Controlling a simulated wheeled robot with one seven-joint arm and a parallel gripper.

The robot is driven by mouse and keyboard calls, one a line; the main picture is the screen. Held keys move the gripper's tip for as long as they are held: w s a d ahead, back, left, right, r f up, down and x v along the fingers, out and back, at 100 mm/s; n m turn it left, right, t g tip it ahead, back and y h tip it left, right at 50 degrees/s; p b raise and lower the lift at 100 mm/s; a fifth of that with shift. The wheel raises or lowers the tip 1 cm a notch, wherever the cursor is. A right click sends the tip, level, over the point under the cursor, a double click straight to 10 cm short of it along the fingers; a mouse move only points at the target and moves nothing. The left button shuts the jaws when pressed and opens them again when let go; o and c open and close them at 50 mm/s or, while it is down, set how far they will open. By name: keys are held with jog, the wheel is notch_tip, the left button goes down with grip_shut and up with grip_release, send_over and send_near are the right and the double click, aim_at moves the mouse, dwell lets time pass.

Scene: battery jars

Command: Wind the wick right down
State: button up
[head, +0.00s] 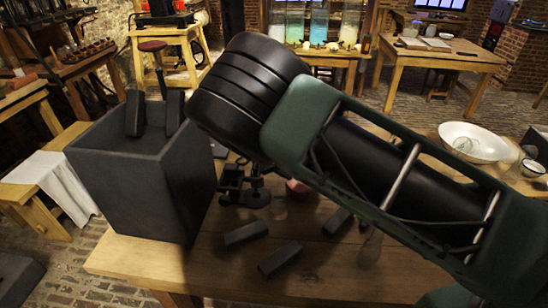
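I cannot make out a wick or its winder; my large black and green arm covers much of the middle of the table. A dark jointed piece below the arm's upper end looks like my gripper (243,187). It is over the near wooden table, right of the grey box, and its fingers are too dark and small to read. A small pinkish rounded thing (298,187) shows just right of it, partly hidden by the arm. A clear glass piece (370,246) shows faintly under the arm.
A tall dark grey open box (135,185) stands at the table's left, with dark blocks at its rim. Several dark blocks (280,258) lie on the wooden table (190,268). A white bowl (472,142) stands at right. The table's front left is bare.

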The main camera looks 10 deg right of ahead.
jog(key=w+b+v, duration=0.1)
jog(key=b+v, duration=0.2)
jog(key=v, duration=1.3)
jog(key=shift+s, duration=0.45)
jog(key=shift+r, duration=0.1)
